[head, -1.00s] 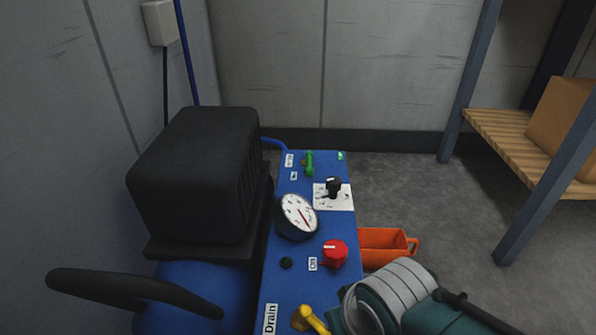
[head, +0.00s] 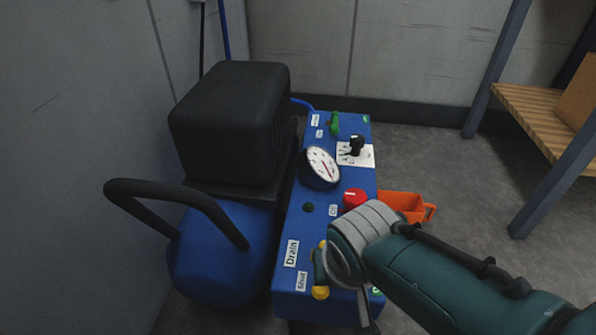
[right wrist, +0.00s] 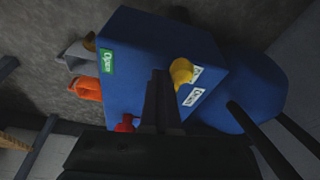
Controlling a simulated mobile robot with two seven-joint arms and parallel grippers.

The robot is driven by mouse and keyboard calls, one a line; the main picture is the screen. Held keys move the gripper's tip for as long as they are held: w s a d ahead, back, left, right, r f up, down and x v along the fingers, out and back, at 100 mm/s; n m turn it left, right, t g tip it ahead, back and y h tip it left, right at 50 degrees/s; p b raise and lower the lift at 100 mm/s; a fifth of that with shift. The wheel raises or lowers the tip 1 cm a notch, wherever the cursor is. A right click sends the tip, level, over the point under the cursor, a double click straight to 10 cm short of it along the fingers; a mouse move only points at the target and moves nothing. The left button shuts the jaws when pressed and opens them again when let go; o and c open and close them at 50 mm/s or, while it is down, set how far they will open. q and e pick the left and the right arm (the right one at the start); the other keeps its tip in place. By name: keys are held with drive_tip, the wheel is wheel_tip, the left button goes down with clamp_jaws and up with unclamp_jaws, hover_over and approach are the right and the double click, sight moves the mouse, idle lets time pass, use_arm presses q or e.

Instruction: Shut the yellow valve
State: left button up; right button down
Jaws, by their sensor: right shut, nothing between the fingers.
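The yellow valve (head: 321,292) is on the near end of the blue control box, partly hidden behind my right gripper (head: 320,268) in the head view. Yellow shows above and below the dark finger. In the right wrist view the yellow valve (right wrist: 181,72) is right beside the fingertips of my right gripper (right wrist: 162,76), which are shut and empty. I cannot tell if they touch it. A "Drain" label (head: 291,253) and a "Shut" label (head: 301,282) are left of the valve. A green "Open" label (right wrist: 107,61) is on the other side. My left gripper is out of view.
The blue box (head: 290,228) also carries a gauge (head: 322,166), a red knob (head: 354,198), a black knob (head: 357,145) and a green lever (head: 334,124). A blue tank (head: 215,255) with a black handle (head: 160,187) stands left. An orange bin (head: 400,204) is right.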

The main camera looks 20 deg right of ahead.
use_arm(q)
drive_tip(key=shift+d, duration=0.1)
use_arm(e)
drive_tip(key=shift+w+a+r, duration=0.1)
drive_tip(key=shift+a, duration=0.15)
idle(0.5)
